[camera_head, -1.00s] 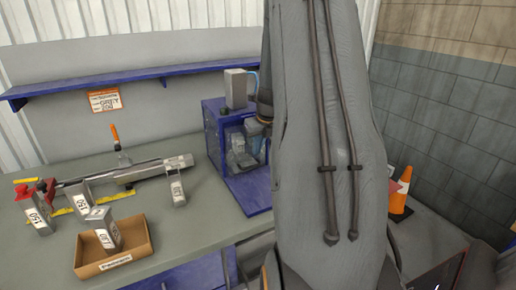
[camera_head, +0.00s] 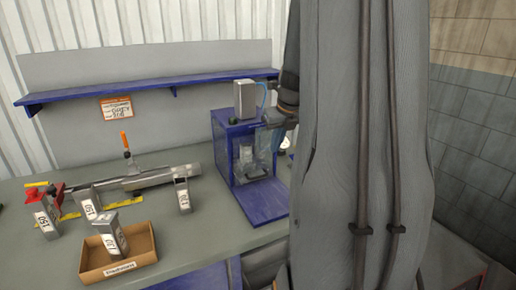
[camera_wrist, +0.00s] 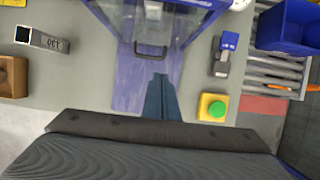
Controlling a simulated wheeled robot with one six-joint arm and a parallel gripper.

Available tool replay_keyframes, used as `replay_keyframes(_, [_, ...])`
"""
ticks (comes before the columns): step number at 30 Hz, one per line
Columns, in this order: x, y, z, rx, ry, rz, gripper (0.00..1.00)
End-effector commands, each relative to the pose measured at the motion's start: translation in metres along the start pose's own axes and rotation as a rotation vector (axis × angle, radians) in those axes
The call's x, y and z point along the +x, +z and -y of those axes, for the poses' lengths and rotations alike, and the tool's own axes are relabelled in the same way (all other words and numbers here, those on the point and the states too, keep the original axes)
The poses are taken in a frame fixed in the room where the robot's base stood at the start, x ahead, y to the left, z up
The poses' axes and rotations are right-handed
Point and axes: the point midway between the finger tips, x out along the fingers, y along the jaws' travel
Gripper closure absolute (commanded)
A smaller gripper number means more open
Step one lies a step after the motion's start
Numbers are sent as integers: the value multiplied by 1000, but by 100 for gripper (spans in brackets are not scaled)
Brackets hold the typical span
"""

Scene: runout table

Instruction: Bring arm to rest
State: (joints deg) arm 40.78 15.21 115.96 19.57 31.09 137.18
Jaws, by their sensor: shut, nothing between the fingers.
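My gripper shows in the wrist view as two dark blue-grey fingers (camera_wrist: 161,98) pressed together, with nothing held. They hang in front of the blue machine, over its purple-blue base plate (camera_wrist: 133,88). In the head view my large grey arm stands upright right of centre, and part of my wrist shows beside the machine (camera_head: 227,135); the fingertips are hard to make out there. The machine has a clear front with a dark handle (camera_wrist: 151,50). A grey piece (camera_head: 246,154) shows behind the clear front.
The table (camera_head: 195,228) holds a cardboard box (camera_head: 146,244) with a labelled metal piece (camera_head: 109,238), more such pieces, and a long grey fixture (camera_head: 165,176). A green button on a yellow box (camera_wrist: 213,107), a blue bin (camera_wrist: 288,28) and rollers (camera_wrist: 262,75) sit right of the machine.

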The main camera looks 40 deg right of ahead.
Motion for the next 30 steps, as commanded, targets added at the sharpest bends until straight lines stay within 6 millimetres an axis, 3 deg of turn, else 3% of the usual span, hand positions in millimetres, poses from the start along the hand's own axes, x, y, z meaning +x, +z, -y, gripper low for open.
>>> replay_keyframes(8, [-2,-1,-1,-6,1,-1,100])
replay_keyframes(13, [5,-6,-29,-204,15,-19,100])
replay_keyframes(20, [21,-38,-116,-897,74,-60,100])
replay_keyframes(30, [34,-111,-226,-2014,209,-59,100])
